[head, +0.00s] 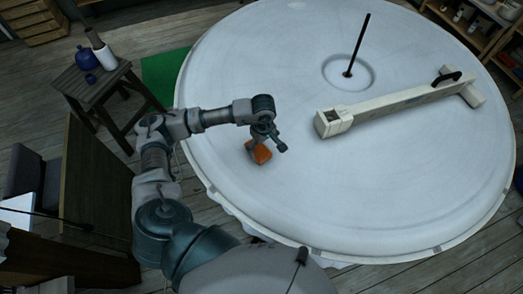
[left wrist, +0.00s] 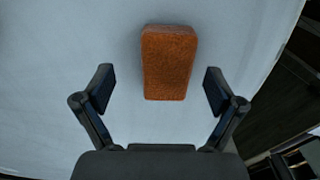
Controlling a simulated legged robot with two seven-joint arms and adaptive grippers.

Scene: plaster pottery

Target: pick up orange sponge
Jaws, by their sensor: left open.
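The orange sponge (head: 260,153) lies on the large round white table (head: 420,180), near its left edge. In the left wrist view the sponge (left wrist: 168,62) is a brown-orange block, fully seen, a little beyond the fingertips and between their lines. My left gripper (head: 268,148) is over the sponge in the head view and hides part of it. I cannot tell the exact height above the table. My right gripper is not in view.
A long white beam-like tool (head: 400,105) with a black handle lies on the table at the right. A thin black rod (head: 358,45) stands near the table's centre. A wooden stool (head: 100,88) with a blue pot stands at the left. The table's front is clear.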

